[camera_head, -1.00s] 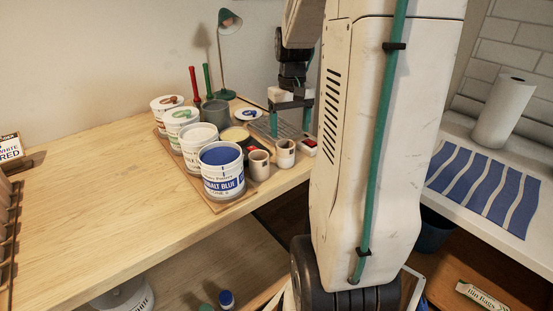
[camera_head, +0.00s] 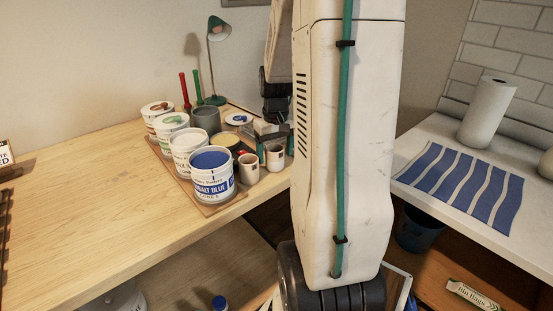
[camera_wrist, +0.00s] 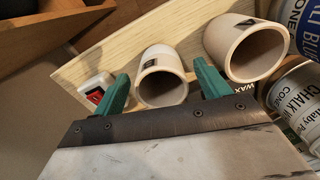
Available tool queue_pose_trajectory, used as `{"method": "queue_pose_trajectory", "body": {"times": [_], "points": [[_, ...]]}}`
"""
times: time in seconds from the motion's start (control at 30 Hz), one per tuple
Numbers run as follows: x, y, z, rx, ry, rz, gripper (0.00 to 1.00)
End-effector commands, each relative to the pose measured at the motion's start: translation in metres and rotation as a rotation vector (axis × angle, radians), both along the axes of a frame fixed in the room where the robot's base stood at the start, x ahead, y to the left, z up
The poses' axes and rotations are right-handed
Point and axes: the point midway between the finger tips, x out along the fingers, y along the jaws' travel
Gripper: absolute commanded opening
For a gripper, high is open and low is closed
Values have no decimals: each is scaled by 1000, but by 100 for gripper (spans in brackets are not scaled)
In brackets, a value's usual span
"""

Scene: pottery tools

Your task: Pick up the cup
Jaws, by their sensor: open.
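Two cream cups stand near the table's right front edge in the head view, a left cup (camera_head: 249,169) and a right cup (camera_head: 275,159). The wrist view shows the right cup (camera_wrist: 162,62) mouth toward the camera, with a dark label. The left cup (camera_wrist: 232,36) is to its right there, beside the tubs. My gripper (camera_head: 274,142) is open and low beside the cups. In the wrist view its green fingers (camera_wrist: 161,72) lie either side of the right cup, with no clear contact. How deep they reach is unclear.
Tubs crowd the left side, the cobalt blue tub (camera_head: 213,178) nearest. A grey pot (camera_head: 207,118) and green lamp (camera_head: 217,32) stand behind. A white block with a red patch (camera_wrist: 97,90) lies left of the right cup.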

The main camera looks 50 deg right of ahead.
Motion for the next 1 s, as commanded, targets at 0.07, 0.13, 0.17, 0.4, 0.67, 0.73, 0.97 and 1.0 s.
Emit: {"method": "queue_pose_trajectory", "body": {"times": [0.07, 0.13, 0.17, 0.4, 0.67, 0.73, 0.97, 1.0], "points": [[0, 0, 0, 0, 0, 0, 67], [0, 0, 0, 0, 0, 1, 47], [0, 0, 0, 0, 0, 1, 39], [0, 1, 1, 0, 0, 1, 25], [1, 0, 20, -4, -4, 2, 25], [1, 0, 34, -4, -4, 2, 25], [1, 0, 79, -4, -3, 1, 25], [1, 0, 85, -3, -3, 1, 25]]}}
